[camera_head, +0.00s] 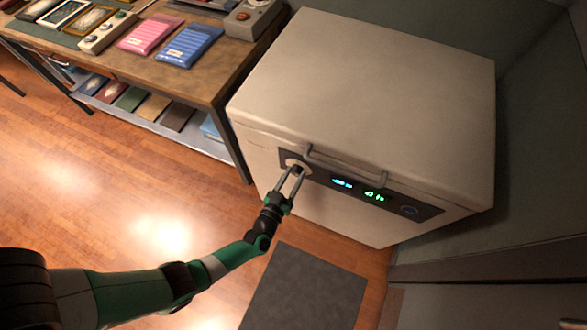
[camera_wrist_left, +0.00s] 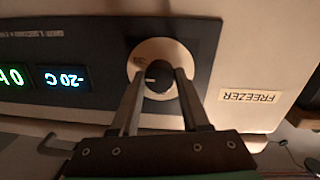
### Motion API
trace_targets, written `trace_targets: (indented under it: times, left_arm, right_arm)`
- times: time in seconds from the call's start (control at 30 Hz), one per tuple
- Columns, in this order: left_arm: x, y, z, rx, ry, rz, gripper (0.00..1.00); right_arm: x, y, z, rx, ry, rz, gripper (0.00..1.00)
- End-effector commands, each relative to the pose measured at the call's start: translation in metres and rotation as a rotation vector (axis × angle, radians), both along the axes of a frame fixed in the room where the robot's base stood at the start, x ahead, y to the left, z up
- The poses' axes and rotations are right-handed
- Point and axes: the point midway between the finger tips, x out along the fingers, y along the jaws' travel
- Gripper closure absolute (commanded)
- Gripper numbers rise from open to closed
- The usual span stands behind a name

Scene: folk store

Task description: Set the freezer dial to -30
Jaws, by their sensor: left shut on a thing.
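The white chest freezer (camera_head: 365,85) has a dark control panel (camera_head: 325,180) on its front. The dial (camera_head: 295,163) is at the panel's left end. In the left wrist view it is a dark knob (camera_wrist_left: 159,76) with a light pointer mark on a pale round plate (camera_wrist_left: 150,49). My left gripper (camera_head: 293,170) is shut on the knob, one finger on each side; it also shows in the left wrist view (camera_wrist_left: 159,85). A blue display (camera_wrist_left: 65,79) appears upside down there and reads -20 C. My right gripper is not in view.
A handle bar (camera_head: 345,166) runs above the panel near the dial. A wooden table (camera_head: 225,65) with colourful packets stands left of the freezer. A grey mat (camera_head: 305,290) lies on the floor in front. A wall is close on the right.

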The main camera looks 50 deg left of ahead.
Motion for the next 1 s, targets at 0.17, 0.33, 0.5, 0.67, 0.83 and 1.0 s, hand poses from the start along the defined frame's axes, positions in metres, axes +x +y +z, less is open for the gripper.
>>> trace_targets:
  times: [0.17, 0.33, 0.5, 0.67, 0.83, 1.0]
  left_arm:
    - [0.0, -0.001, 0.003, 0.145, 0.069, -0.001, 1.0]
    - [0.0, 0.0, 0.002, 0.261, 0.123, -0.001, 1.0]
    - [0.0, 0.0, 0.001, 0.346, 0.163, -0.001, 1.0]
    - [0.0, 0.0, 0.001, 0.396, 0.186, -0.001, 1.0]
    - [0.0, 0.0, 0.001, 0.42, 0.197, -0.001, 1.0]
    - [0.0, 0.0, 0.0, 0.425, 0.2, -0.001, 1.0]
  right_arm:
    - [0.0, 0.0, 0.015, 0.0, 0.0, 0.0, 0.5]
    - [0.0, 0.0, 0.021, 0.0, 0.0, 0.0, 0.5]
    - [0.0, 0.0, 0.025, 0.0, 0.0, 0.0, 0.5]
    - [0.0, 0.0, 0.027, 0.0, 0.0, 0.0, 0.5]
    - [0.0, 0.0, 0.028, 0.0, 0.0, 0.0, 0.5]
    - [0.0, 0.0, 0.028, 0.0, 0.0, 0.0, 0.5]
